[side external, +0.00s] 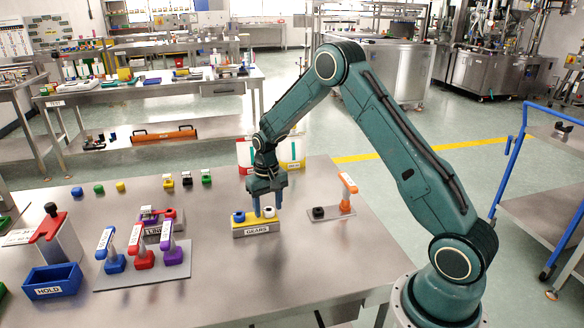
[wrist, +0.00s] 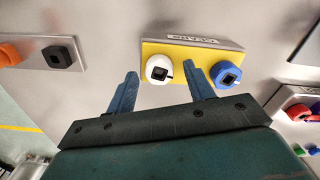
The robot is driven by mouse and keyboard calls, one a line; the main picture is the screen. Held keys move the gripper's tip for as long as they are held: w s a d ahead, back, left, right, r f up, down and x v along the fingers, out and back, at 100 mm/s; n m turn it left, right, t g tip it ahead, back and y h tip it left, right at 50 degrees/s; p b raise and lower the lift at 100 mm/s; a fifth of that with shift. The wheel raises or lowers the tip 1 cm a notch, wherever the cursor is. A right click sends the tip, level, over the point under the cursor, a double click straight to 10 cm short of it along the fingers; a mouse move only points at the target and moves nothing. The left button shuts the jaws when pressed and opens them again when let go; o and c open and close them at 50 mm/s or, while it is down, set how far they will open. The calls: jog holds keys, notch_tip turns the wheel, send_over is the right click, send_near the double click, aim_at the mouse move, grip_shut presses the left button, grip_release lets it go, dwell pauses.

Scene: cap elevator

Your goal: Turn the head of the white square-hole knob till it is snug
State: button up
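The white knob (side external: 268,211) with a dark square hole sits on the right part of a yellow-topped block (side external: 256,222) labelled GEARS. It also shows in the wrist view (wrist: 157,69), left of a blue square-hole knob (wrist: 228,73) on the same yellow plate (wrist: 192,60). My gripper (side external: 268,208) points down over the block, one finger on each side of the white knob. In the wrist view my gripper (wrist: 160,76) is open, with gaps between fingers and knob. I cannot tell how snug the knob's head is.
A plate with a black square knob (side external: 318,212) and an orange-topped post (side external: 348,183) stands right. Left are a stand with blue, red and purple handles (side external: 143,258), a blue HOLD bin (side external: 53,281) and small coloured caps behind. The table's front middle is clear.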

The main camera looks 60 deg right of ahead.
jog(key=shift+r, duration=0.1)
notch_tip(320, 180, up, 14)
jog(key=shift+f, duration=0.2)
dwell(0.6)
jog(key=shift+r, duration=0.1)
jog(key=s+a+r+n+t, duration=0.3)
jog(key=s+a+r, duration=0.6)
jog(key=s+r, duration=0.45)
jog(key=s+a+n+t, duration=0.1)
jog(key=s+a, duration=0.1)
jog(key=s, duration=0.6)
jog(key=s+a+n+t, duration=0.1)
jog(key=s+a, duration=0.2)
jog(key=s, duration=0.5)
jog(key=shift+s+a+f+t, duration=0.2)
jog(key=shift+s+f+t, duration=0.1)
jog(key=shift+s+f, duration=0.15)
